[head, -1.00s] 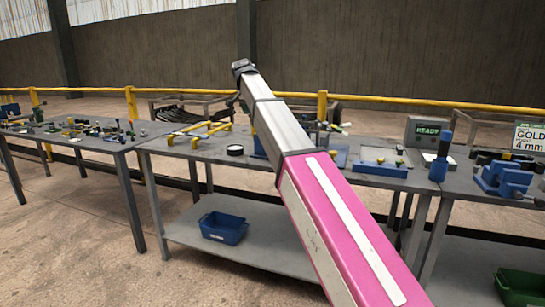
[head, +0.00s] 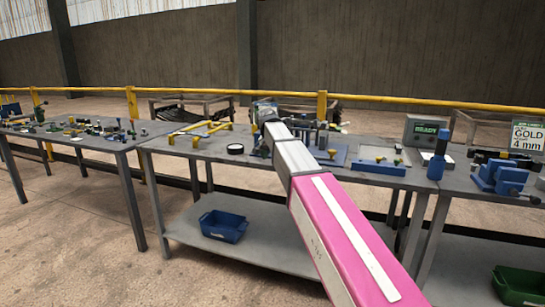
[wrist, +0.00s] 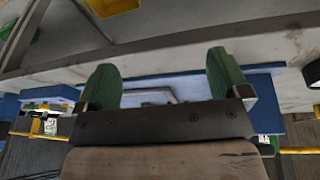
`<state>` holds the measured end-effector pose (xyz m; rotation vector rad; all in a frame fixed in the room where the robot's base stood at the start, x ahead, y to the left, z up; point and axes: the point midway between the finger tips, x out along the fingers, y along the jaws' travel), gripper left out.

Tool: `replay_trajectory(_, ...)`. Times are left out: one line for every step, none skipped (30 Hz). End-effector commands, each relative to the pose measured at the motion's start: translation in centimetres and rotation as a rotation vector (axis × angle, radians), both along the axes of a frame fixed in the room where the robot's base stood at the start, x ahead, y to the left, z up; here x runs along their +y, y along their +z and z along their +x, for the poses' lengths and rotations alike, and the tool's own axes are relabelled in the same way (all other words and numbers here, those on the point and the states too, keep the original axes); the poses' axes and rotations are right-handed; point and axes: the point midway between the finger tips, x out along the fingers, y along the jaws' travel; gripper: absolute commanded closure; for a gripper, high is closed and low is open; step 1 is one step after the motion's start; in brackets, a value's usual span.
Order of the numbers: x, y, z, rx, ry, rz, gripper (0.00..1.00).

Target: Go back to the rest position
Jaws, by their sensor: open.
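My gripper shows in the wrist view (wrist: 165,85) with its two green fingertips wide apart and nothing between them. Beyond the fingers lie a blue base or plate and a grey table surface. In the head view my pink and grey arm reaches forward over the middle table (head: 215,149), and its far end hides part of the tabletop. The gripper's fingers cannot be made out in the head view.
A blue-edged plate (head: 378,167), a READY display box (head: 425,131), a blue-handled tool (head: 438,158) and a blue vise (head: 500,177) stand to the right. A left table (head: 105,143) carries many small parts. A blue bin (head: 223,226) sits on the lower shelf. Yellow rails run behind.

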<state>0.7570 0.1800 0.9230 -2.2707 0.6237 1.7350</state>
Motion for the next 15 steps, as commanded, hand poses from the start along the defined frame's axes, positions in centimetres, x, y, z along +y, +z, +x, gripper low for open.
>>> replay_trajectory(-1.5, -2.8, -1.6, 0.022, 0.022, 0.000, 0.06)
replay_trajectory(-2.2, -4.3, -2.0, 0.033, 0.037, 0.003, 0.06)
replay_trajectory(-3.1, -6.0, -2.8, 0.046, 0.056, 0.005, 0.06)
replay_trajectory(-3.7, -7.3, -3.3, 0.056, 0.072, 0.006, 0.06)
replay_trajectory(-4.3, -8.6, -3.9, 0.065, 0.088, 0.008, 0.06)
replay_trajectory(-5.2, -10.3, -4.7, 0.079, 0.107, 0.013, 0.06)
replay_trajectory(-5.8, -11.5, -5.3, 0.087, 0.121, 0.015, 0.06)
replay_trajectory(-6.4, -12.7, -6.0, 0.096, 0.136, 0.017, 0.06)
replay_trajectory(-7.2, -14.3, -6.9, 0.109, 0.155, 0.023, 0.06)
replay_trajectory(-7.8, -15.4, -7.6, 0.116, 0.169, 0.027, 0.06)
replay_trajectory(-8.4, -16.5, -8.4, 0.125, 0.183, 0.030, 0.06)
replay_trajectory(-9.1, -18.0, -9.4, 0.136, 0.202, 0.035, 0.06)
replay_trajectory(-9.7, -19.1, -10.2, 0.144, 0.215, 0.039, 0.06)
replay_trajectory(-10.2, -20.1, -11.0, 0.152, 0.228, 0.044, 0.06)
replay_trajectory(-10.9, -21.5, -12.1, 0.163, 0.247, 0.049, 0.06)
